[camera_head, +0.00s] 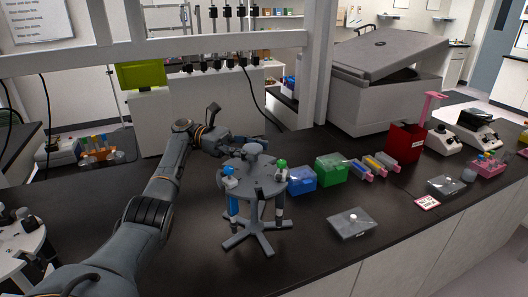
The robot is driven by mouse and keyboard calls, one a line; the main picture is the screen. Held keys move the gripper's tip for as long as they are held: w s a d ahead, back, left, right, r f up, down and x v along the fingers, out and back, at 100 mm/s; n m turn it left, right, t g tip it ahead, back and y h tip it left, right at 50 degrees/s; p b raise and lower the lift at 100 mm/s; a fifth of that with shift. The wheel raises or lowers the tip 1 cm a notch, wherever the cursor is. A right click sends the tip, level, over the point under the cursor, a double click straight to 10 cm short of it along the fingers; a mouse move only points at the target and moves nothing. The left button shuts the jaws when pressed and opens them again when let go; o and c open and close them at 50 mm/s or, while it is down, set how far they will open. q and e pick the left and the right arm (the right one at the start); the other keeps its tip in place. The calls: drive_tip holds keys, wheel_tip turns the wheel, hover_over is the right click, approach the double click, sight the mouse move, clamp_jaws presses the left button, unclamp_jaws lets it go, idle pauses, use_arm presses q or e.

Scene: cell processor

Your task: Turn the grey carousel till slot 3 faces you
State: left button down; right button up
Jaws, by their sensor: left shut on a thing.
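The grey carousel (255,183) stands upright on the dark bench in the middle of the head view, on a star-shaped foot. A blue-topped pipette (230,178) hangs at its left side and a green-topped one (281,171) at its right. Slot numbers are too small to read. My left gripper (250,145) reaches in from the left to the far side of the carousel's top, beside the central knob. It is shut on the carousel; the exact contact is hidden. My right gripper is not in view.
A blue box (301,181) and a green box (331,170) stand close to the carousel's right. A grey lidded box (351,223) lies at the front right. A white round stand (18,243) is at the left edge. The bench in front of the carousel is clear.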

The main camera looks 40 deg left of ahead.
use_arm(q)
drive_tip(key=shift+f, duration=0.2)
idle(0.4)
drive_tip(key=c, duration=0.6)
unclamp_jaws()
drive_tip(key=shift+r, duration=0.1)
wheel_tip(320, 180, up, 10)
